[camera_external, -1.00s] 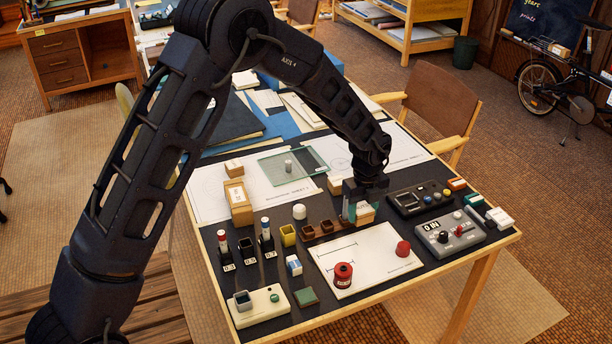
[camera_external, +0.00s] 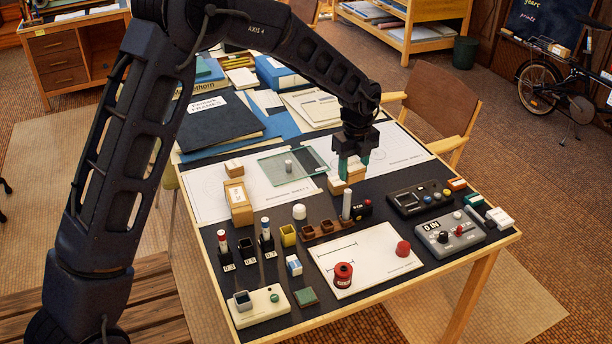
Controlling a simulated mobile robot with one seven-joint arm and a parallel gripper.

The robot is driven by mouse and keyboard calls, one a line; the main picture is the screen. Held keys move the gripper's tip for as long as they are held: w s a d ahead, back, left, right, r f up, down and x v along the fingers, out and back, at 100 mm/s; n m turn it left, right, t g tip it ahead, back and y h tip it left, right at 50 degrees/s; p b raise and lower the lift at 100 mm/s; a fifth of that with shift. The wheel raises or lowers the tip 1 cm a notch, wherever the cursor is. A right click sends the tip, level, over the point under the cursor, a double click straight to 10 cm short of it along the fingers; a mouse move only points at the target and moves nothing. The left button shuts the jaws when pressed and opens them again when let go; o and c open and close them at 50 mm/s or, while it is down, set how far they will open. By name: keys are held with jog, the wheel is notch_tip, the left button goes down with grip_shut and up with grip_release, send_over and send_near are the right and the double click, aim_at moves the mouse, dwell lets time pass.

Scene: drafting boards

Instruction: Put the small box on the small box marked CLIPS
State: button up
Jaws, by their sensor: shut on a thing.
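My gripper (camera_external: 354,167), with green fingers, is shut on a small light-wood box (camera_external: 355,175) above the back middle of the dark mat. Another small wooden box (camera_external: 337,187) with a pale top sits just below and left of it. The held box overlaps that box in the picture; I cannot tell whether they touch. A further small wooden box (camera_external: 234,169) stands at the left, behind a longer wooden box (camera_external: 239,205). No lettering on the boxes is legible, so I cannot tell which one is marked CLIPS.
A grey-white cylinder (camera_external: 346,205) and a small black device (camera_external: 363,209) stand in front of the gripper. A brown tray (camera_external: 321,230) lies left of them. A glass plate (camera_external: 290,166) lies behind left. A dark control box (camera_external: 418,199) is at the right.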

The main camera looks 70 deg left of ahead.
jog(key=s+a+r+n, duration=0.15)
jog(key=s+a, duration=0.25)
jog(key=a, duration=0.7)
jog(key=s+a+n, duration=0.3)
jog(key=a, duration=0.8)
jog(key=r+n, duration=0.2)
jog(key=n, duration=0.2)
send_over(236, 164)
jog(key=shift+m, duration=0.25)
notch_tip(236, 164, down, 20)
jog(key=shift+r, duration=0.1)
jog(key=o, duration=1)
jog(key=shift+f, duration=0.2)
notch_tip(236, 164, up, 12)
jog(key=shift+r, duration=0.15)
